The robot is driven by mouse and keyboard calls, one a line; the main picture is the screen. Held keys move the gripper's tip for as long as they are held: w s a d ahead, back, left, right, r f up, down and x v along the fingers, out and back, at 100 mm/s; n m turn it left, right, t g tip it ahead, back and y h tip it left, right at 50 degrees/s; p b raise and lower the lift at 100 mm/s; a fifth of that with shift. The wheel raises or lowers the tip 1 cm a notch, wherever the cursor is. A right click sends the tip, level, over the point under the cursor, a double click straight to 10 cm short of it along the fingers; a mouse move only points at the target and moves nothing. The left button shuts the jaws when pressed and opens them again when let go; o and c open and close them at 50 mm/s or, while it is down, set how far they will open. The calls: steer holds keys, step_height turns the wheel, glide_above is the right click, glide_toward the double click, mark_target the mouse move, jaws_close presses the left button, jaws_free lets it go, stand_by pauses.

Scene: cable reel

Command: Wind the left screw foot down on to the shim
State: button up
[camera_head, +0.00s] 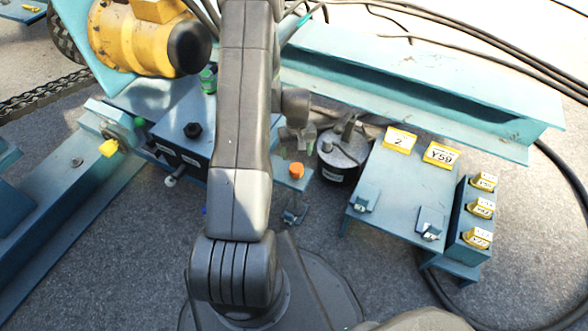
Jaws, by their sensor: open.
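My gripper (297,146) hangs over a teal bracket right of my forearm. Its fingers are apart, with nothing seen between them. Just below it is an orange knob (296,170) on the bracket plate (290,183). A screw foot (294,214) shows under this plate, near the floor. I cannot tell whether it touches anything, or whether it is the left one. A small blue bit (204,210) shows at the left edge of my arm; the rest is hidden. No shim can be made out.
A black pot with a grey lid (342,150) stands right of my gripper, beside a teal table (385,175) with yellow labels. A teal box with a black hex knob (193,130) is on the left. A long beam (420,85) runs behind. Cables cross the back.

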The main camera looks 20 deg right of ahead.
mark_target(296, 167)
step_height(296, 167, down, 10)
steer(key=shift+r+b, duration=0.2)
steer(key=shift+b, duration=0.95)
steer(key=shift+c, duration=0.5)
steer(key=c, duration=0.8)
steer(key=shift+m+b, duration=0.65)
steer(key=shift+m, duration=2.15)
steer(key=o, duration=0.9)
